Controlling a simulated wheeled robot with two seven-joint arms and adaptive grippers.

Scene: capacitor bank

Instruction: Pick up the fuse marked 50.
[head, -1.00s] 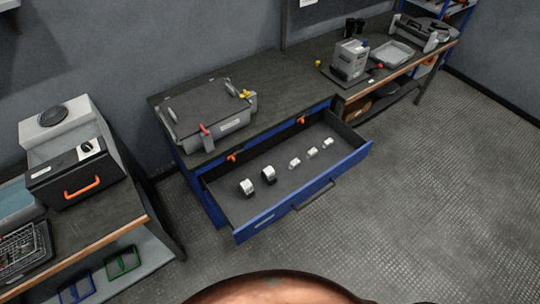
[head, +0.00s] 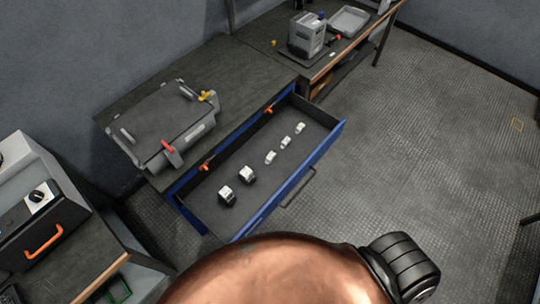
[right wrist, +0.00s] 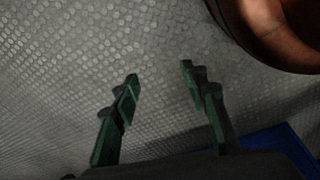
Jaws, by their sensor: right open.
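An open blue drawer (head: 290,196) under the workbench holds several small white pieces in a row. Two larger white and black ones, a nearer one (head: 227,195) and another (head: 246,174), lie toward the left end. Three smaller white ones (head: 270,157), (head: 285,142), (head: 300,128) lie toward the right end. Their markings are too small to read, so I cannot tell which is the fuse marked 50. My right gripper (right wrist: 158,85) shows in the right wrist view, open and empty above the patterned floor. My left gripper is not in view.
A grey case (head: 165,125) with red and yellow latches sits on the bench top above the drawer. A grey device (head: 306,35) and tray (head: 348,20) stand farther along. A dark box with an orange handle (head: 44,241) is at left. The floor right of the drawer is clear.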

